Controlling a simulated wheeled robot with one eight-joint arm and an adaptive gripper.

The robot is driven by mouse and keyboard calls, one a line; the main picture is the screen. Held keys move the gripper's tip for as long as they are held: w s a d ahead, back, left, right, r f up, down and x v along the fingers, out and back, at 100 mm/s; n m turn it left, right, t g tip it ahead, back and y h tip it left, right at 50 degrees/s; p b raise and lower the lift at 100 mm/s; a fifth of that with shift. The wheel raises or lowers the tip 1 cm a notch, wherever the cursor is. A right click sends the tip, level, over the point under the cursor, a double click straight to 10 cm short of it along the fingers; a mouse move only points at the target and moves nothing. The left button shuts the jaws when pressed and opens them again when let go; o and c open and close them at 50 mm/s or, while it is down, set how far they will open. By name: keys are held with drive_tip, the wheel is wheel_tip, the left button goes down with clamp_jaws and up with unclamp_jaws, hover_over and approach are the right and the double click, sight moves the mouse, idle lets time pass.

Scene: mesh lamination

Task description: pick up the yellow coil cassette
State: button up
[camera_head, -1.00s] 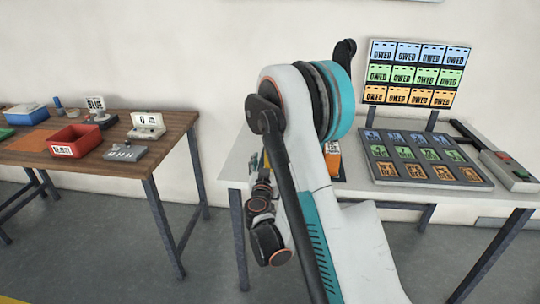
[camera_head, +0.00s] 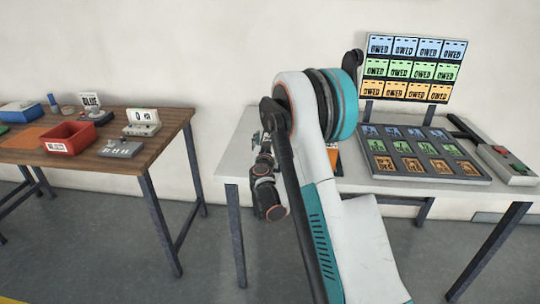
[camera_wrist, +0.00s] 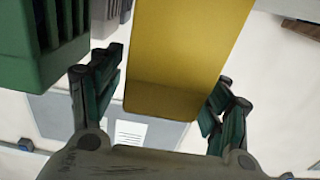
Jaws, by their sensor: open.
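The yellow coil cassette (camera_wrist: 185,50) fills the upper middle of the wrist view as a plain yellow block. My gripper (camera_wrist: 160,88) is open, with one dark green finger to the left of the cassette and one to the right. The cassette's lower end lies between the fingers. A narrow gap shows by the left finger; the right finger is very near the cassette's edge, and I cannot tell if it touches. In the head view the cassette is not visible, as my arm covers that part of the white table (camera_head: 232,165).
A green slotted block (camera_wrist: 45,45) stands close left of the left finger. A grey piece with a white label (camera_wrist: 128,133) lies beyond. On the white table are a tray of picture tiles (camera_head: 425,153), an "OWED" board (camera_head: 413,67) and a long grey device (camera_head: 505,165). A wooden table (camera_head: 165,130) stands left.

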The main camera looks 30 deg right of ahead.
drive_tip(key=shift+w+d, duration=0.1)
drive_tip(key=shift+r, duration=0.1)
clamp_jaws()
idle(0.3)
